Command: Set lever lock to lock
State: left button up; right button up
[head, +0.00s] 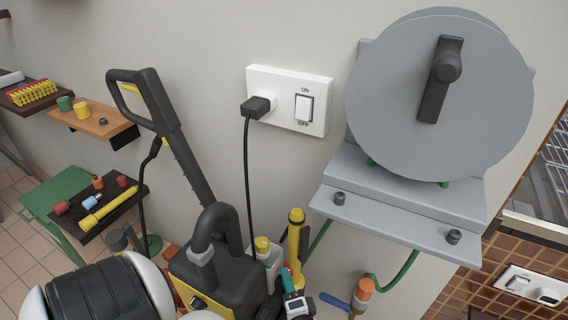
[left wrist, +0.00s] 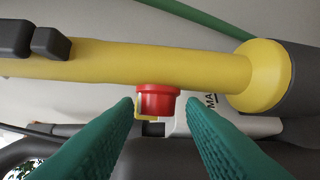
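A yellow tube (left wrist: 150,65) with a black end crosses the left wrist view; a red knob-like piece (left wrist: 158,101) with a small yellow tab sits just below it. This red piece may be the lever lock; I cannot tell its setting. My left gripper (left wrist: 160,104) has its green fingers open on either side of the red piece, with a gap on each side. In the head view the left gripper (head: 290,282) is low in the middle, beside an upright yellow tube (head: 295,240). My right gripper is not in view.
A black and yellow pressure washer (head: 218,275) with a tall handle stands left of the gripper. A grey hose reel (head: 425,120) with a black crank overhangs on the right. A black cord runs down from the wall outlet (head: 282,76). Shelves with small items are at left.

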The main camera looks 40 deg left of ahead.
pick_arm(q)
jog(key=shift+w+a, duration=0.15)
jog(key=shift+a, duration=0.1)
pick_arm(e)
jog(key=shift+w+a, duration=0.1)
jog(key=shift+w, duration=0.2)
pick_arm(q)
jog(key=shift+r, duration=0.1)
jog(key=c, duration=0.7)
jog(key=n+g+h+p, duration=0.1)
jog(key=h+p, duration=0.2)
jog(key=p, duration=0.4)
jog(key=r+n+g+h+p, duration=0.1)
jog(key=h+p, duration=0.3)
jog(key=p, duration=0.3)
jog(key=a+r+n+g+h+p, duration=0.1)
jog(key=h+p, duration=0.2)
jog(key=p, duration=0.4)
jog(key=shift+h, duration=0.4)
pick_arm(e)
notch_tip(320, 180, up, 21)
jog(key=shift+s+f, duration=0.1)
pick_arm(q)
jog(key=o, duration=0.7)
jog(key=shift+w, duration=0.1)
